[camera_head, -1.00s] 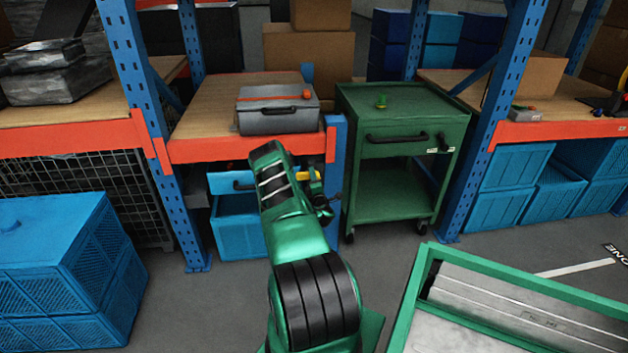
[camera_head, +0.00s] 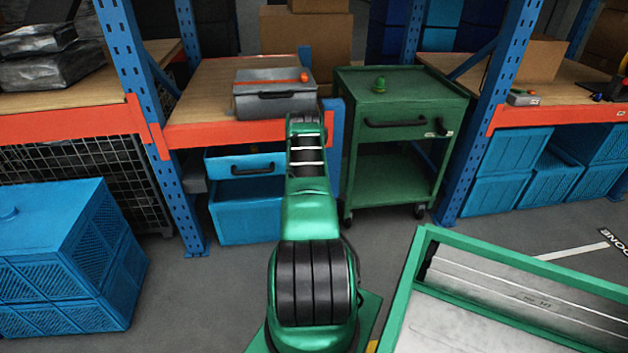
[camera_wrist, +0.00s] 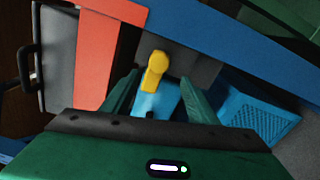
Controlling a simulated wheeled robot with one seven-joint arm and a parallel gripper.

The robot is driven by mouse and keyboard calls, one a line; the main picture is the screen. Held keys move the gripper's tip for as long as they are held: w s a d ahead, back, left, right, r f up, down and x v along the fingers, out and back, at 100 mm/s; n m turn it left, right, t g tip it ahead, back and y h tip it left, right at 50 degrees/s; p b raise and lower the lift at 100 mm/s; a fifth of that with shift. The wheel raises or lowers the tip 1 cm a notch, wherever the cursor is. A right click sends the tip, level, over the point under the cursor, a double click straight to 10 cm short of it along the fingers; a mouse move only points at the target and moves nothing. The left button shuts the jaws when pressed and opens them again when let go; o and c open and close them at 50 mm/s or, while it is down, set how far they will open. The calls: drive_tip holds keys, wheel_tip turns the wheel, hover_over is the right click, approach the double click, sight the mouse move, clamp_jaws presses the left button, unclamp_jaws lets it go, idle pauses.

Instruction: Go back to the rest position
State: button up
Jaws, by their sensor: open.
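My arm (camera_head: 312,230) reaches forward from the bottom middle of the head view toward the orange-edged shelf, and its links hide my gripper there. In the wrist view my gripper (camera_wrist: 160,97) shows two green fingers spread apart, with no object clamped between them. A yellow knob-like piece (camera_wrist: 156,68) lies ahead of the gap between the fingertips. I cannot tell how far away it is, and it is hidden in the head view.
A grey case (camera_head: 275,97) sits on the shelf behind my arm. A green trolley (camera_head: 400,90) stands just right of it. A green-framed bin (camera_head: 415,275) is close at front right, a blue crate stack (camera_head: 60,270) at left. Grey floor lies between.

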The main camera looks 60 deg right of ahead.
drive_tip(key=shift+s+a, duration=0.15)
drive_tip(key=shift+a, duration=0.1)
idle(0.5)
drive_tip(key=w+d+r+m+g, duration=0.2)
drive_tip(key=r+m+g, duration=0.15)
drive_tip(key=r, duration=0.55)
drive_tip(key=w+d+r+m+g, duration=0.15)
drive_tip(key=r+m, duration=0.25)
drive_tip(key=r, duration=0.5)
drive_tip(key=w+a+r+m+g+y, duration=0.1)
drive_tip(key=a+r+m+g+y, duration=0.3)
drive_tip(key=a+r, duration=0.65)
drive_tip(key=s+a+r+m+y, duration=0.2)
drive_tip(key=s+a+r, duration=0.1)
drive_tip(key=a, duration=0.8)
drive_tip(key=s+a+r+m+y, duration=0.2)
drive_tip(key=a+r+m+y, duration=0.1)
drive_tip(key=a, duration=0.8)
drive_tip(key=s+a+r+y, duration=0.1)
drive_tip(key=s+a+y, duration=0.1)
drive_tip(key=s+a, duration=0.3)
drive_tip(key=s+a+r+g+y, duration=0.1)
drive_tip(key=s+a, duration=0.4)
drive_tip(key=a, duration=0.6)
drive_tip(key=s+a+y, duration=0.2)
drive_tip(key=s+a, duration=0.2)
drive_tip(key=a, duration=0.4)
drive_tip(key=shift+s+r+g+y, duration=0.3)
drive_tip(key=shift+s+r+y, duration=0.1)
